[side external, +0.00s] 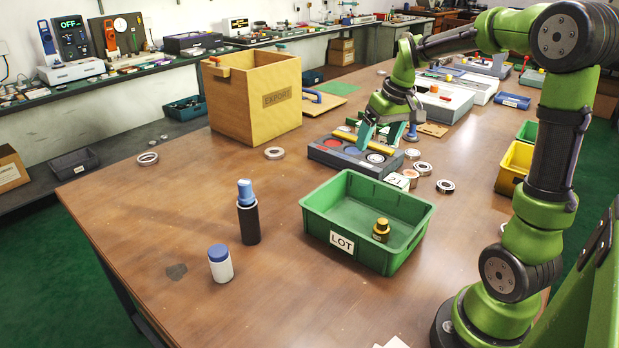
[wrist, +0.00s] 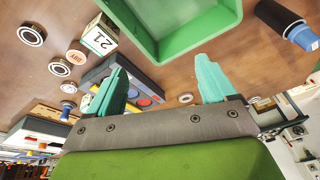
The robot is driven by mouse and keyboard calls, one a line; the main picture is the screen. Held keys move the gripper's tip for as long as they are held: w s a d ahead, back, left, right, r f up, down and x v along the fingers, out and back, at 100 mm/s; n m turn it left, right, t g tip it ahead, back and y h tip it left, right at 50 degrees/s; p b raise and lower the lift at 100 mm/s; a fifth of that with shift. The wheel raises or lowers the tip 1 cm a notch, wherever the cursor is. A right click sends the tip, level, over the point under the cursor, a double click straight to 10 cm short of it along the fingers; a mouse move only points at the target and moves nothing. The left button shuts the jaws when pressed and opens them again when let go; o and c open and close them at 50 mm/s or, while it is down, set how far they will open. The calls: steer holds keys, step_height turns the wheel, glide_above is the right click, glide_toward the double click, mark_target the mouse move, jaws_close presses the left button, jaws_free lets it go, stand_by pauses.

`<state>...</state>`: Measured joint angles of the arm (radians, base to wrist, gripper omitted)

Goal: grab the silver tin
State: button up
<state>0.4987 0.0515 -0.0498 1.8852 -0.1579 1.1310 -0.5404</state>
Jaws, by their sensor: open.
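My gripper (side external: 388,136) is open and empty, its teal fingers over the dark grey tray with coloured round recesses (side external: 340,160). In the wrist view my gripper (wrist: 164,76) has its fingers wide apart with nothing between them. A small round tin with a pale top (side external: 410,174) stands beside the white block marked 21 (side external: 397,181); it also shows in the wrist view (wrist: 76,57), left of the fingers. It may be the silver tin, but I cannot tell for sure. Several silver rings, one of them (side external: 445,186) to its right, lie nearby.
A green LOT bin (side external: 322,226) holds a dark and brass-coloured piece (side external: 381,230). A black bottle with a blue cap (side external: 248,215) and a white jar (side external: 220,264) stand left of it. A wooden EXPORT box (side external: 226,105) stands behind. The front left of the table is mostly clear.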

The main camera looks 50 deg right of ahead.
steer(key=d+f+n+g, duration=0.2)
steer(key=d+f+n, duration=0.1)
steer(key=d, duration=0.8)
steer(key=n+g, duration=0.1)
steer(key=n, duration=0.9)
glide_above(411, 173)
steer(key=a, duration=0.1)
step_height(411, 173, down, 2)
step_height(411, 173, down, 11)
steer(key=shift+w+r, duration=0.15)
steer(key=shift+r, duration=0.05)
steer(key=f, duration=0.5)
steer(key=shift+s+d+f, duration=0.2)
steer(key=shift+d+f, duration=0.1)
steer(key=shift+d, duration=0.05)
steer(key=c, duration=1.2)
